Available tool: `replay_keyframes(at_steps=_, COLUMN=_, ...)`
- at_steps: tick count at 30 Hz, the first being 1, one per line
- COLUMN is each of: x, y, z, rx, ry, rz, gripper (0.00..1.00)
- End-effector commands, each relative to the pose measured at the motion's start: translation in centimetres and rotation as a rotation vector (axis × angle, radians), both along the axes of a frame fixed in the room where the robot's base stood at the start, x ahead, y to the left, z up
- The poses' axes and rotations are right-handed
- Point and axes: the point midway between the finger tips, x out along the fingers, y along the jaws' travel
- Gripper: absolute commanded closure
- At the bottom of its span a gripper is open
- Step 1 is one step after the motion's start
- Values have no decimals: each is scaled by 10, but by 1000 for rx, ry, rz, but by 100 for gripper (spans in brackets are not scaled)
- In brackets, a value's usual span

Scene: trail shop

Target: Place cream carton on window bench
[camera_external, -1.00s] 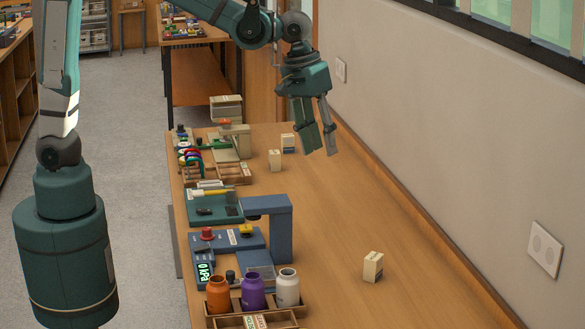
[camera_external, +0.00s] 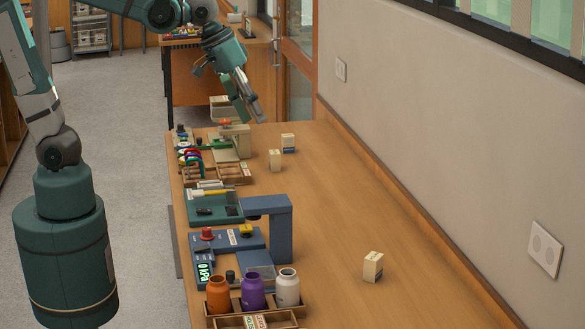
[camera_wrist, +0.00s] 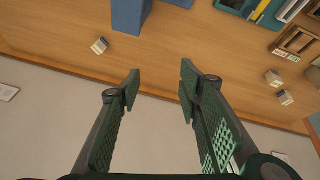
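Several small cream cartons stand upright on the wooden bench along the wall (camera_external: 330,215); I cannot tell which one the task means. One cream carton (camera_external: 373,267) stands alone near the front right, and shows in the wrist view (camera_wrist: 99,46). A second (camera_external: 275,160) stands farther back, also in the wrist view (camera_wrist: 273,78). A third carton (camera_external: 288,143), with a dark lower band, stands just behind it and in the wrist view (camera_wrist: 284,97). My gripper (camera_external: 255,112) is above the bench's far end, apart from the cartons. In the wrist view its fingers (camera_wrist: 160,88) are spread and empty.
Along the bench's left edge stand a blue stand (camera_external: 268,225), a green tray (camera_external: 213,210), a divided wooden tray (camera_external: 230,175) and a rack with orange, purple and white bottles (camera_external: 252,291). The bench's right side is mostly clear. The wall (camera_external: 430,130) borders it.

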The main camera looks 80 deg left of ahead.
Motion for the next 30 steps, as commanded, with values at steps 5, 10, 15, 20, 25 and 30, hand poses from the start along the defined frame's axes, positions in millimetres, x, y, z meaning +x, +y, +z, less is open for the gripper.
replay_keyframes(at_steps=5, x=-30, y=17, z=-1, rx=26, ry=-42, rz=-38, gripper=64)
replay_keyframes(at_steps=10, x=-55, y=31, z=-3, rx=55, ry=-80, rz=-75, gripper=64)
replay_keyframes(at_steps=15, x=-80, y=44, z=-9, rx=88, ry=-118, rz=-112, gripper=64)
replay_keyframes(at_steps=20, x=-102, y=54, z=-17, rx=120, ry=-153, rz=-146, gripper=64)
replay_keyframes(at_steps=25, x=-119, y=62, z=-24, rx=150, ry=-182, rz=-174, gripper=64)
replay_keyframes(at_steps=30, x=-128, y=66, z=-28, rx=166, ry=-195, rz=-189, gripper=64)
